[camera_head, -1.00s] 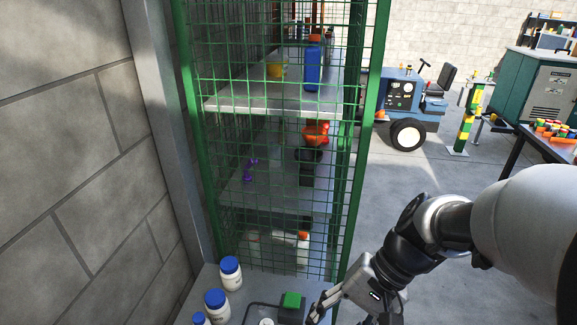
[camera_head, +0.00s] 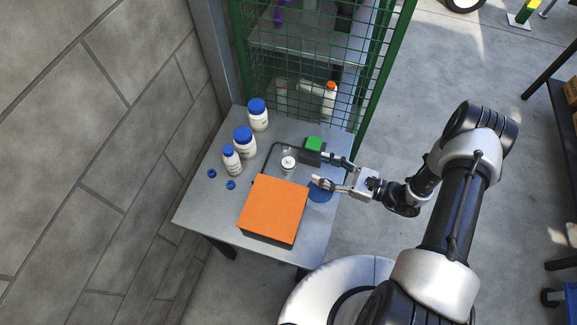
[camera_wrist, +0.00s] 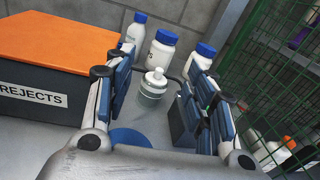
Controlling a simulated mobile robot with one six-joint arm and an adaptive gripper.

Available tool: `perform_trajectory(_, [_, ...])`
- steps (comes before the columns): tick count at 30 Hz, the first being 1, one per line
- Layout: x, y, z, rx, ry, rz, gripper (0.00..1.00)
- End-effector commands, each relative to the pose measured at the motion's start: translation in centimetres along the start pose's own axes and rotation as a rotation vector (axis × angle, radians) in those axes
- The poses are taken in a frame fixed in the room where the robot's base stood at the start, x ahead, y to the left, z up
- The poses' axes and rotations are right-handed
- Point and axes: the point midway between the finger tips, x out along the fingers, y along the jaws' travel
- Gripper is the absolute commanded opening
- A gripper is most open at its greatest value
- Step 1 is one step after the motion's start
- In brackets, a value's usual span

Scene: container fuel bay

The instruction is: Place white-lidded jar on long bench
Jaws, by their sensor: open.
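The white-lidded jar (camera_head: 288,165) is small and clear and stands upright on a small grey table (camera_head: 195,206) in the head view. It also shows in the wrist view (camera_wrist: 154,84), between and beyond the fingers. My gripper (camera_head: 324,172) is open and empty, to the right of the jar and apart from it, with its fingers pointing at it. In the wrist view my gripper (camera_wrist: 158,98) has its two blue-padded fingers spread wide. I cannot tell which surface is the long bench; a dark table edge (camera_head: 563,125) shows at the far right.
An orange-topped box (camera_head: 273,208), labelled REJECTS in the wrist view, stands close in front of the jar. A green-topped black device (camera_head: 313,146) stands behind it. Several blue-capped white bottles (camera_head: 244,142) stand left. A green mesh cage (camera_head: 310,60) rises behind. A blue disc (camera_head: 320,192) lies under my gripper.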

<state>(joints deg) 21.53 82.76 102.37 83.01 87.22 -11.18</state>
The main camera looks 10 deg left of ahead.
Motion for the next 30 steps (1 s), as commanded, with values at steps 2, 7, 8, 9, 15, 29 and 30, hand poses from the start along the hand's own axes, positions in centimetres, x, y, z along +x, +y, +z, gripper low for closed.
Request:
perform_trajectory(2, [-0.2, 0.5, -2.2, 0.048, -0.013, -0.062, 0.50])
perform_trajectory(7, [-0.5, 1.1, -4.7, 0.098, -0.027, -0.141, 0.50])
perform_trajectory(8, [-0.5, 1.1, -4.9, 0.102, -0.028, -0.148, 0.50])
perform_trajectory(9, [-0.4, 1.2, -5.1, 0.106, -0.029, -0.154, 0.50])
perform_trajectory(15, [2.1, 1.0, -5.2, 0.109, -0.030, -0.153, 0.50])
perform_trajectory(29, [10.5, -0.4, -5.0, 0.108, -0.029, -0.155, 0.50])
perform_trajectory(30, [10.7, -0.5, -5.0, 0.108, -0.029, -0.157, 0.50])
